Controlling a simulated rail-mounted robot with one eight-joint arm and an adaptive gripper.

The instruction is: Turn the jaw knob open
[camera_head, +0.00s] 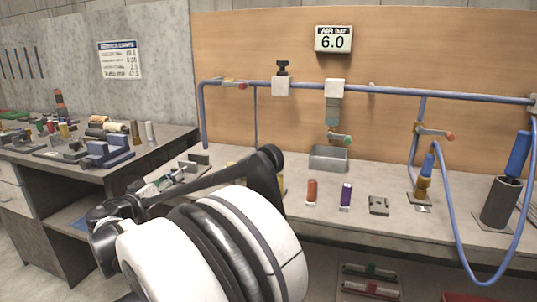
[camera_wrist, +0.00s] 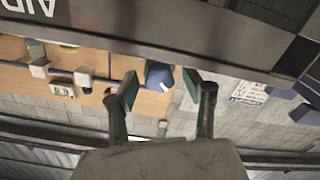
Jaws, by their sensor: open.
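My gripper (camera_wrist: 160,88) shows in the wrist view with its two green-padded fingers apart and nothing held between them. A blue-grey object (camera_wrist: 159,75) appears in the gap beyond the fingertips; I cannot tell how far off it is or what it is. In the head view my own arm fills the lower middle, and I cannot make out the fingers. A black knob (camera_head: 282,66) stands on a white block (camera_head: 282,87) on the blue pipe. I cannot tell whether this is the jaw knob. No gripper contact with it is visible.
A blue pipe (camera_head: 300,85) runs along the wooden back panel. Below it on the bench (camera_head: 410,222) stand a metal tray (camera_head: 328,158), an orange cylinder (camera_head: 312,191) and a purple cylinder (camera_head: 346,194). A blue hose (camera_head: 456,235) loops at the right. The left bench is crowded with small parts.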

